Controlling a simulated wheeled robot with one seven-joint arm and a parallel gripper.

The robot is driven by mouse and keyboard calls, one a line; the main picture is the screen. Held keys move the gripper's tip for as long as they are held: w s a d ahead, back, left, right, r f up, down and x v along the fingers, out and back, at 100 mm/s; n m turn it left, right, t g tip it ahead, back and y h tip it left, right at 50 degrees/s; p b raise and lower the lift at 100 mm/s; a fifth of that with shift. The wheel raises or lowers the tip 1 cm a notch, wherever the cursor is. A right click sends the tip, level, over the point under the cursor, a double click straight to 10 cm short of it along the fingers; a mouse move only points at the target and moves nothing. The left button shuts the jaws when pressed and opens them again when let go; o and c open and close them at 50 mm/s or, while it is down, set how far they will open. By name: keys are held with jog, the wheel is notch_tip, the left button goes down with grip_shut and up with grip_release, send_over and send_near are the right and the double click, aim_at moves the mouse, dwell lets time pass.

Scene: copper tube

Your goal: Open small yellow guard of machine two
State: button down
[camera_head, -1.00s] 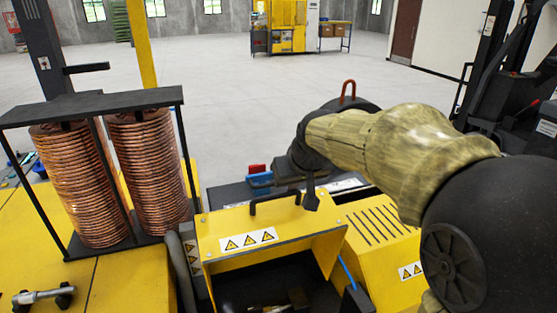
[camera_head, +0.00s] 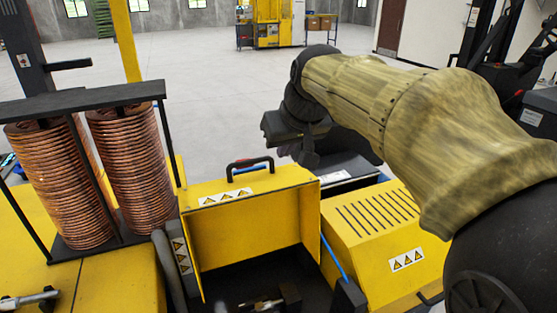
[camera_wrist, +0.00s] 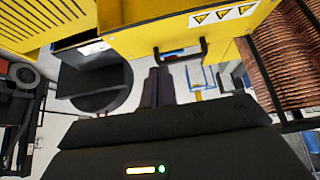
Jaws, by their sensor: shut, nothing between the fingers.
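The small yellow guard (camera_head: 250,225) stands raised on the machine in the head view. Its inner face shows above a dark open cavity (camera_head: 265,285). A black handle (camera_head: 250,163) is on its top edge and also shows in the wrist view (camera_wrist: 182,51). My gripper (camera_head: 310,157) is above and right of the handle, partly hidden by its own wrist. In the wrist view its two dark fingers (camera_wrist: 157,85) are together with nothing between them. They appear apart from the handle.
Two copper coils (camera_head: 128,160) stand in a black rack at left. A slotted yellow cover (camera_head: 375,225) is right of the guard. A blue hose (camera_head: 335,257) runs beside it. A metal tool (camera_head: 28,300) lies at lower left. Open floor lies beyond.

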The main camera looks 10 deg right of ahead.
jog(key=shift+s+r, duration=0.35)
jog(key=shift+r, duration=0.05)
